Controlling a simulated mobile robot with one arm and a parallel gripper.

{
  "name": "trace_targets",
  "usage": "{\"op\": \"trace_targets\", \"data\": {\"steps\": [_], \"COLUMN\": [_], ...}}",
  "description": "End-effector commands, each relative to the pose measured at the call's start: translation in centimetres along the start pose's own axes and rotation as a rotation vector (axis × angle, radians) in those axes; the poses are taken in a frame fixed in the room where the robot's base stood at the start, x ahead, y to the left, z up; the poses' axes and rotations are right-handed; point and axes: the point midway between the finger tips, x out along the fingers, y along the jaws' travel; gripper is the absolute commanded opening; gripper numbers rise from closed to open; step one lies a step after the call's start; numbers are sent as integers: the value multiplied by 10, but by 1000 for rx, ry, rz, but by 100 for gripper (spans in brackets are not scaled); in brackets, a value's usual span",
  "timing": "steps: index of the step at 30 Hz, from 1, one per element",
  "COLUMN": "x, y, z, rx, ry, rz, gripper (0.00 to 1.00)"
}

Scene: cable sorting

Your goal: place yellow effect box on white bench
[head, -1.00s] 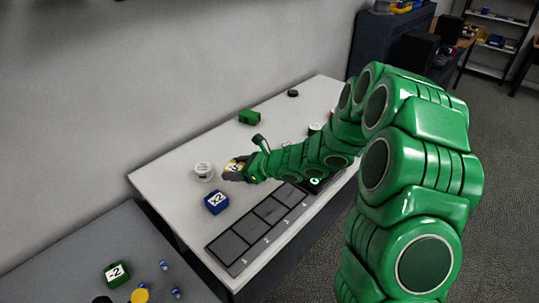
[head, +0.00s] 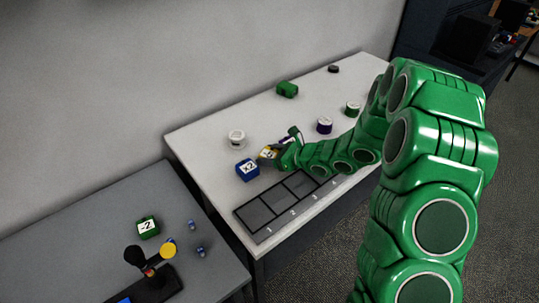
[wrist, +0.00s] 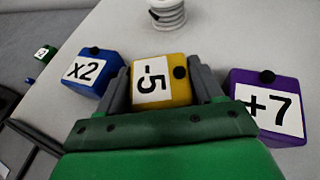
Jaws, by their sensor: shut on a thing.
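The yellow effect box (wrist: 173,80), with a white "-5" label and a dark knob, sits between the two fingers of my gripper (wrist: 165,85) in the wrist view. My gripper is shut on it. In the head view the box (head: 268,153) shows as a small yellow patch at the tip of my gripper (head: 273,153), just right of the blue box. The white bench (head: 205,150) lies under my gripper. I cannot tell whether the yellow box touches the bench top.
A blue "x2" box (head: 247,169) and a purple "+7" box (wrist: 268,108) flank my gripper closely. A white spool (head: 236,139) stands behind. A numbered tray (head: 262,237) lies in front. A grey table (head: 90,260) at left holds a green "-2" box (head: 147,227).

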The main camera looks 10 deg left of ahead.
Motion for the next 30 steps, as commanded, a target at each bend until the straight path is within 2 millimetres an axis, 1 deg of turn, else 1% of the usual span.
{"op": "trace_targets", "data": {"steps": [8, 9, 10, 22, 26, 30], "x": [1, 1, 1, -1, -18, -39], "y": [0, 0, 0, 0, -1, -1], "z": [-2, -1, -1, 1, 1, 2], "rx": [0, -1, -1, -1, 1, 1], "ry": [-2, -1, -1, 0, -2, -3], "rz": [0, 0, 0, -1, -3, -3], "gripper": [31, 72, 77, 77, 77, 77]}}
